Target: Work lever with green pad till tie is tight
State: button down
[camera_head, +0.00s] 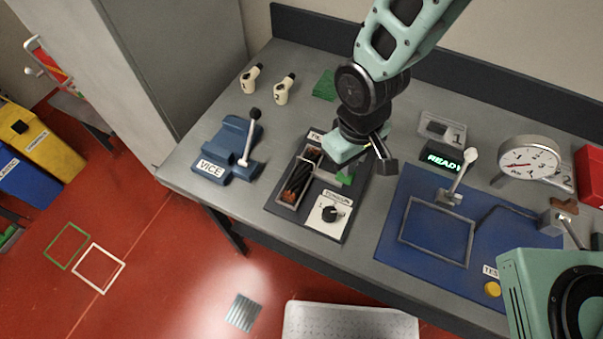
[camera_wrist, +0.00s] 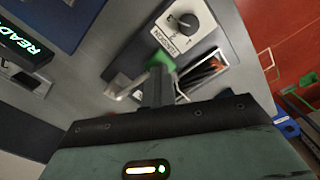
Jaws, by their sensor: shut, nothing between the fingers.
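The green pad (camera_head: 345,178) is at the end of a pale metal lever beside the dark battery bundle (camera_head: 299,180) in its tray. In the wrist view the pad (camera_wrist: 161,60) shows just beyond the fingertips of my gripper (camera_wrist: 157,72). My gripper (camera_head: 347,151) points down over this station and its fingers are shut and empty. The fingers seem to reach the pad, but I cannot tell whether they touch it. The tension plate (camera_head: 322,222) with its black knob (camera_head: 332,213) is in front. The tie is not clear under my gripper.
Right are the lit READY display (camera_head: 441,160), a blue mat (camera_head: 393,247) with a white-knobbed lever (camera_head: 457,177), and a round gauge (camera_head: 529,162). Two cream tools (camera_head: 283,90) stand at the back.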

jog(key=shift+w+d+f, duration=0.2)
jog(key=shift+w+f, duration=0.35)
jog(key=shift+w, duration=0.05)
jog(key=shift+s+a+f+b, duration=0.1)
jog(key=shift+s+f+b, duration=0.1)
jog(key=shift+f+b, duration=0.35)
jog(key=shift+s+f+b, duration=0.15)
jog(key=shift+f+b, duration=0.3)
jog(key=shift+f, duration=0.05)
jog(key=shift+r, duration=0.1)
notch_tip(320, 180, up, 10)
jog(key=w+p, duration=0.1)
jog(key=p, duration=0.7)
